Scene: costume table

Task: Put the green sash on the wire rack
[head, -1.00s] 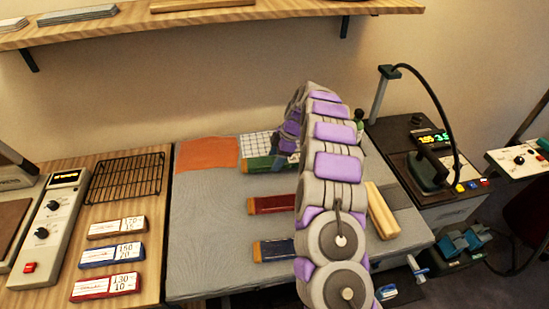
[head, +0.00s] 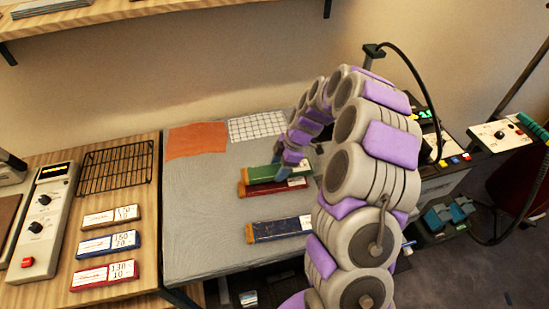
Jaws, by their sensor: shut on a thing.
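The green sash (head: 262,175) is a long folded strip with an orange left end. My gripper (head: 283,168) is shut on it near its right part, and the arm covers some of that side. The sash is held level, overlapping the red sash (head: 283,188) in view; I cannot tell how high above it. The wire rack (head: 117,167) is a black grid lying empty on the wooden table at the left, well left of the gripper.
A blue sash (head: 275,230) lies nearer on the grey cloth (head: 200,240). An orange cloth (head: 196,140) and a white gridded sheet (head: 257,125) lie at the back. Several labelled blocks (head: 107,244) sit below the rack. A control box (head: 40,225) stands left.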

